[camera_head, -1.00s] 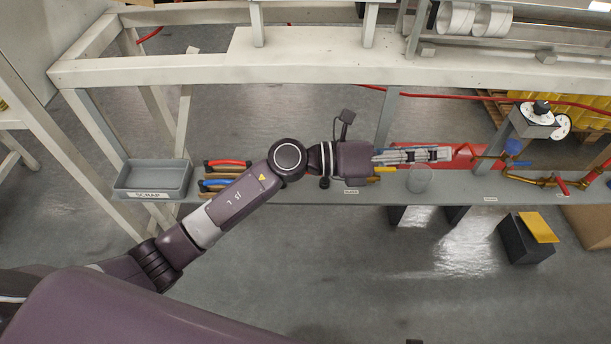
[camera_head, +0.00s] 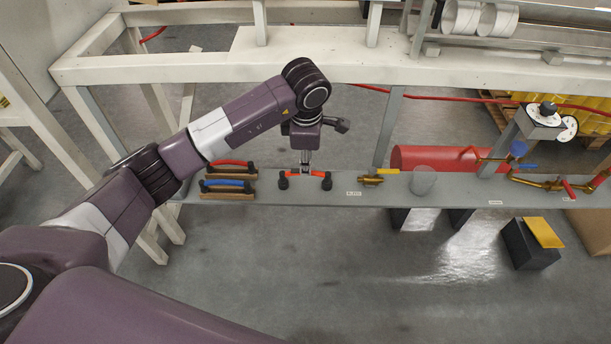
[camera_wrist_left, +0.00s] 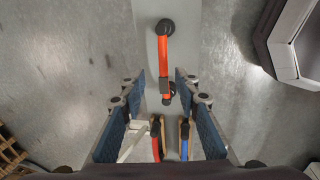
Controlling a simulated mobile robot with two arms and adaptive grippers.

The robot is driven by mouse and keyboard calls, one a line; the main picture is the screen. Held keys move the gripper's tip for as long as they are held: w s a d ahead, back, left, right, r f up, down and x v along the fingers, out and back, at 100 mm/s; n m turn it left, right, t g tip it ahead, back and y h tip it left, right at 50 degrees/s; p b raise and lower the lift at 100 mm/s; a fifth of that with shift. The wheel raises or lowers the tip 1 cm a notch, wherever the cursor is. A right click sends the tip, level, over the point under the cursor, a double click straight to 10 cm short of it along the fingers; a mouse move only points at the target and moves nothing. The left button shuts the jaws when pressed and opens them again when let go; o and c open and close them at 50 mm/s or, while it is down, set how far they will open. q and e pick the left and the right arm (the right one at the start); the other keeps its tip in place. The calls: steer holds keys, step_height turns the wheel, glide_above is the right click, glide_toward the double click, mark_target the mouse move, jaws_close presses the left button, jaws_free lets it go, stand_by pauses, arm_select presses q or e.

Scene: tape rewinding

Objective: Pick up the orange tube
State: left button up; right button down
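The orange tube (camera_head: 304,174) lies on the grey shelf (camera_head: 460,190) with a black fitting at each end. In the left wrist view the orange tube (camera_wrist_left: 165,60) runs lengthwise ahead of the fingertips, its nearer end roughly in line with the gap between them. My left gripper (camera_head: 305,160) points down just above the tube in the head view. In the left wrist view my left gripper (camera_wrist_left: 160,85) is open, its two blue-padded fingers wide apart with nothing held. Whether a finger touches the tube cannot be told. My right gripper is not in view.
Red-handled (camera_head: 230,163) and blue-handled (camera_head: 228,183) tools lie left of the tube. To its right are a brass valve (camera_head: 371,179), a clear cup (camera_head: 423,181) and a red cylinder (camera_head: 430,158). A white frame beam (camera_head: 200,68) runs behind the shelf.

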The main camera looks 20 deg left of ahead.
arm_select(q)
step_height(320, 180, down, 5)
steer(key=shift+w+r, duration=0.1)
steer(key=shift+w, duration=0.05)
steer(key=shift+w+f, duration=0.15)
steer(key=shift+f, duration=0.3)
jaws_close()
